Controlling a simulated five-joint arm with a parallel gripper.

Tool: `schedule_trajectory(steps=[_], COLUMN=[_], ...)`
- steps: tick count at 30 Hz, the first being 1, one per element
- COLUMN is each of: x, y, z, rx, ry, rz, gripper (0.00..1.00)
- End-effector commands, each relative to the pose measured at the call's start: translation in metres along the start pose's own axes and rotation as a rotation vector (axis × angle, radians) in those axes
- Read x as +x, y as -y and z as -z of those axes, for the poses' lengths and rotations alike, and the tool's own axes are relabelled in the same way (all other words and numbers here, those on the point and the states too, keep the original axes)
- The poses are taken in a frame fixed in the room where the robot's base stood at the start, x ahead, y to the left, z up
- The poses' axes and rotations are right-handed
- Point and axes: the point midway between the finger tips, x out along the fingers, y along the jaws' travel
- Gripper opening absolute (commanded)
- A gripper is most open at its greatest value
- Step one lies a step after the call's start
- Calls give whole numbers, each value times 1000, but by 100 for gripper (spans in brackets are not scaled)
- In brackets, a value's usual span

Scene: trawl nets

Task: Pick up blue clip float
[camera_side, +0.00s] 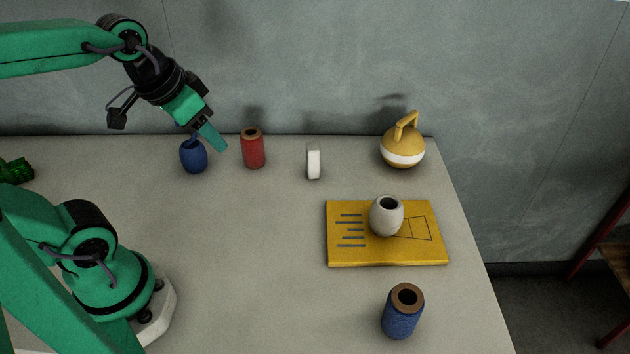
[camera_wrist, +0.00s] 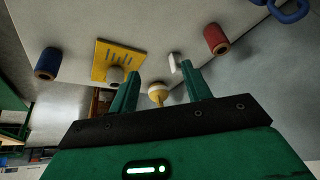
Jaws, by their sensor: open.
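The blue clip float (camera_side: 194,157) stands on the table near its back edge, left of the red spool, in the side view. It looks rounded and dark blue. In the wrist view the float (camera_wrist: 289,14) shows at the top right corner, partly cut off, with a loop shape. My gripper (camera_side: 205,135) is in the air just above and to the right of the float in the side view, tilted down to the right. Its fingers (camera_wrist: 160,68) are apart with nothing held in the wrist view. The float is outside the space between them.
A red spool (camera_side: 253,149) stands close to the right of the float. A small white block (camera_side: 313,161) and a yellow float with a white band (camera_side: 402,150) stand farther right. A grey float (camera_side: 386,216) sits on a yellow book (camera_side: 345,254). A blue spool (camera_side: 402,314) stands in front.

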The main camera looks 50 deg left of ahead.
Motion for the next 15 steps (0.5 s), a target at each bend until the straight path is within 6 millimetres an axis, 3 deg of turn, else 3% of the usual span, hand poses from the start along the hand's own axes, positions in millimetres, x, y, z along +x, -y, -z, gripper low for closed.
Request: schedule_trajectory(steps=[15], x=[34], y=[92], z=[51], rx=[119], ry=[203], rz=[40], gripper=[48])
